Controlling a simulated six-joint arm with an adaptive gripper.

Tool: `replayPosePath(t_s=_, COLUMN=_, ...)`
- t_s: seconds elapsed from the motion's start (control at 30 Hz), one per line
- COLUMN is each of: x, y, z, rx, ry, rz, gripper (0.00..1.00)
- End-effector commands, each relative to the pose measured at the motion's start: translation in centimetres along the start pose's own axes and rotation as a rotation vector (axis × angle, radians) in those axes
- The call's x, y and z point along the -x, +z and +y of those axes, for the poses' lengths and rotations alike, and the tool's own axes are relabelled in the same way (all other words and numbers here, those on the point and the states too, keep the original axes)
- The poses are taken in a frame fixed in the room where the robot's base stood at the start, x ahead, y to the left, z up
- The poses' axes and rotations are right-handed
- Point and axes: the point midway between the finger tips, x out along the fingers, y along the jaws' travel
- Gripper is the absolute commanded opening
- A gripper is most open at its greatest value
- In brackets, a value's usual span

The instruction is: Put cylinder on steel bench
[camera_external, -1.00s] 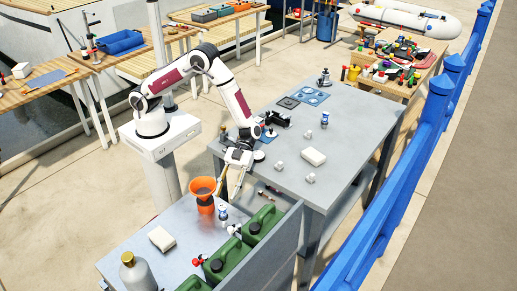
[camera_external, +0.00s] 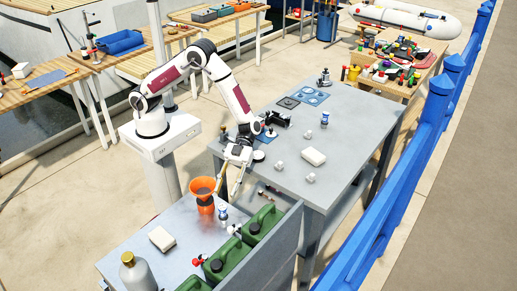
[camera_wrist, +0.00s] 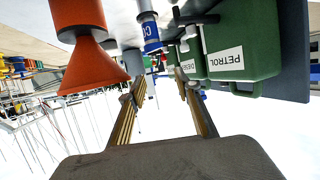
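A small cylinder with a blue label reading "CO" (camera_wrist: 152,38) is ahead of my gripper in the wrist view, where things appear upside down. In the external view this cylinder (camera_external: 223,213) stands on the nearer grey table (camera_external: 200,230), between the orange funnel and the green cans. My gripper (camera_external: 230,192) is above and behind it, pointing down toward it. In the wrist view my gripper's fingers (camera_wrist: 160,85) are apart with nothing between them. The large grey bench (camera_external: 345,140), likely the steel bench, stands behind. A similar blue-and-white cylinder (camera_external: 324,119) stands on it.
The orange funnel (camera_external: 204,195) stands close left of the cylinder. Green petrol and diesel cans (camera_external: 262,222) stand close right, beside an upright grey panel (camera_external: 275,250). White blocks (camera_external: 313,156) sit on the bench. Its front left has bare room. A grey bottle (camera_external: 135,272) stands at the near left.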

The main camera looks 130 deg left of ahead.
Motion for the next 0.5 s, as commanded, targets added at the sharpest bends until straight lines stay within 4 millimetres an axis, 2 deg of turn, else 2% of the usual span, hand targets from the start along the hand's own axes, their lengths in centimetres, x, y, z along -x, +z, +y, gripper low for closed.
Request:
replayPosePath(t_s=0.27, x=0.6, y=-1.8, z=-2.0, rx=-0.036, ry=-0.097, rz=-0.04, gripper=0.33)
replayPosePath(t_s=0.5, x=2.6, y=-5.4, z=-5.6, rx=-0.086, ry=-0.295, rz=-0.119, gripper=0.33)
